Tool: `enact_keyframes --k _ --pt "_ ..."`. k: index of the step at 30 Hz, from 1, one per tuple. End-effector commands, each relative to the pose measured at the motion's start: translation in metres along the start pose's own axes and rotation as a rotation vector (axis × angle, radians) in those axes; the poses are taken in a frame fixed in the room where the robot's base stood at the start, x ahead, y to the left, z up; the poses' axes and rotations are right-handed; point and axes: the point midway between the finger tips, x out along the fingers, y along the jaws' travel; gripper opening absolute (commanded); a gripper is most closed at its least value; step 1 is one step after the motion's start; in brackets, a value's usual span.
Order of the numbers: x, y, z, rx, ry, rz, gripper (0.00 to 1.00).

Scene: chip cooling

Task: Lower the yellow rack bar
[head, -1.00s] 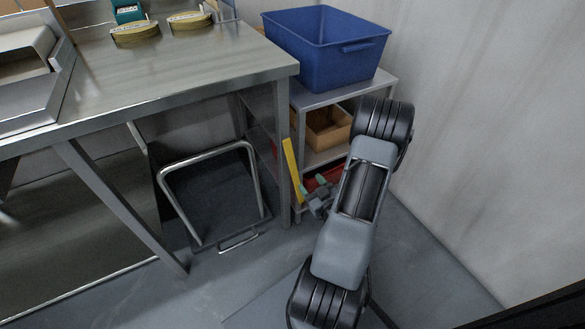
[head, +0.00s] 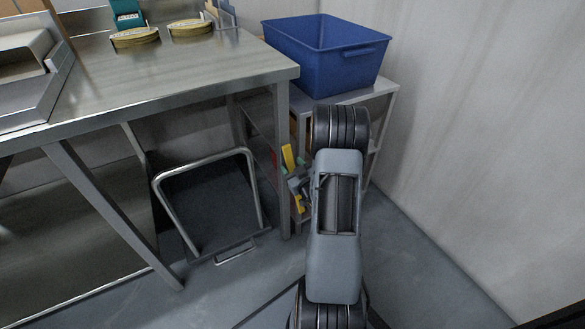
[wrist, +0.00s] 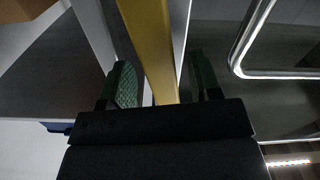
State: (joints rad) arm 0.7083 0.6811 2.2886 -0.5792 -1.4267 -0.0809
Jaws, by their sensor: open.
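The yellow rack bar (head: 288,157) stands near-upright beside the table's right front leg, at the front of the small shelf rack. A lower piece of it (head: 299,203) shows below my gripper. In the wrist view the bar (wrist: 150,45) runs between my two green fingers. My gripper (wrist: 162,80) is open around the bar, with a visible gap at the left finger and a gap at the right. In the head view my gripper (head: 293,170) is at the bar's middle, partly hidden by my arm.
A blue bin (head: 325,52) sits on top of the grey shelf rack (head: 372,93). The steel table (head: 170,75) overhangs to the left, its right leg (head: 283,190) close to my gripper. A cart with a metal handle (head: 210,205) stands under the table. Floor at the right is clear.

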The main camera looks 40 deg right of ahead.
Motion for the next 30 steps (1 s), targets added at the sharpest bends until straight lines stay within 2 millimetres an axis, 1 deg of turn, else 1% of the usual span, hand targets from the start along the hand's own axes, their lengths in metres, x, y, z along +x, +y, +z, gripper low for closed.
enact_keyframes --k 3,11,27,29,30 --pt "0.0029 -0.0001 0.0001 0.000 0.000 0.000 0.57" --pt "0.0031 0.0000 0.0000 0.000 0.000 0.000 0.56" --pt "0.0029 0.0001 0.0001 0.000 0.000 0.000 0.05" --pt "0.0029 0.0001 0.0001 0.000 0.000 0.000 0.00" --pt "0.0029 0.0001 0.0001 0.000 0.000 0.000 0.00"
